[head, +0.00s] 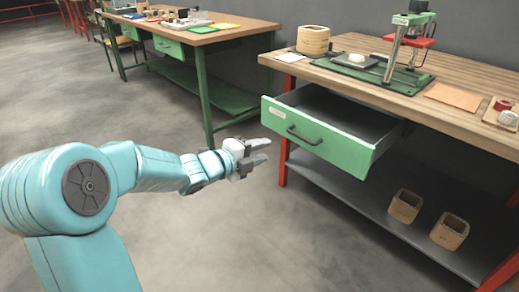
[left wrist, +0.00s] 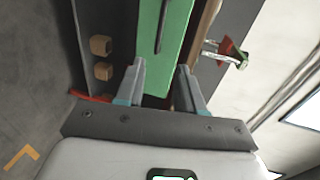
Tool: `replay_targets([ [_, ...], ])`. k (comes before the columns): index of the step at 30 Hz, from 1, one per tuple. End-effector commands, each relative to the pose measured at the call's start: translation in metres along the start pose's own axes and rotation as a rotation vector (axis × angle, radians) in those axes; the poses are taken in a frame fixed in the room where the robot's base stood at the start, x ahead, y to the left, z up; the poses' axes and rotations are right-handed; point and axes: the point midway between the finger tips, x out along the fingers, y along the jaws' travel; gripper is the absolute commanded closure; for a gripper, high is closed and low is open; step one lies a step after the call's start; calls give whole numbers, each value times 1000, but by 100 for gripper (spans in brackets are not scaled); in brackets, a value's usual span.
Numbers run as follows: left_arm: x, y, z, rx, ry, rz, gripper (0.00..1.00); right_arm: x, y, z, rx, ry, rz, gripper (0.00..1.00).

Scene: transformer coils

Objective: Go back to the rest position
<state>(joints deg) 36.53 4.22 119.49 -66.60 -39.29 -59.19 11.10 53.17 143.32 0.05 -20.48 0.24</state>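My left gripper (head: 258,157) is at the end of my teal left arm, in front of and to the left of an open green drawer. Its two fingers are spread with nothing between them. The left wrist view shows the same open fingers (left wrist: 160,85), with the green drawer front (left wrist: 163,40) beyond them. The drawer (head: 318,138) is pulled out of the wooden-topped workbench (head: 460,115) and looks empty inside. The gripper appears apart from the drawer's dark handle (head: 304,136). My right gripper is not in view.
Two wooden blocks with openings, one here (head: 404,206), sit on the lower shelf (head: 345,188). A second green-legged bench (head: 225,32) stands behind.

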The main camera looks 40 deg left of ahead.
Motion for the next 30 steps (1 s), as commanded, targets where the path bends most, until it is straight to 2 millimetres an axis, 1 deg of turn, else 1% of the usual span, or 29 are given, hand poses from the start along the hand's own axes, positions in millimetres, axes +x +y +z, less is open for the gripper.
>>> replay_targets([
  [15, 1, 0, -1, 1, 3, -1, 63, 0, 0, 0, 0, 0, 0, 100],
  [17, 6, 0, -10, 0, 23, -1, 63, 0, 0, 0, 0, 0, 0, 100],
  [19, 21, 13, -28, -18, 73, 20, 63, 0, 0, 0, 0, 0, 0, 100],
  [20, 29, 23, -39, -30, 102, 37, 63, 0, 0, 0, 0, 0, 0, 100],
  [21, 40, 39, -58, -52, 147, 65, 63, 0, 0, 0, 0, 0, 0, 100],
  [23, 56, 71, -90, -116, 209, 121, 63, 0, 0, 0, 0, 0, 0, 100],
  [24, 65, 96, -114, -174, 242, 170, 63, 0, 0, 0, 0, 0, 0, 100],
  [25, 70, 114, -131, -224, 259, 211, 63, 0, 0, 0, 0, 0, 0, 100],
  [26, 73, 134, -148, -284, 271, 257, 63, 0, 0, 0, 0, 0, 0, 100],
  [27, 75, 160, -169, -369, 276, 324, 63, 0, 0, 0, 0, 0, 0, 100],
  [29, 72, 200, -200, -510, 265, 439, 63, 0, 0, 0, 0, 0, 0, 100],
  [30, 66, 227, -220, -608, 244, 523, 63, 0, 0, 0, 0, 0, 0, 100],
])
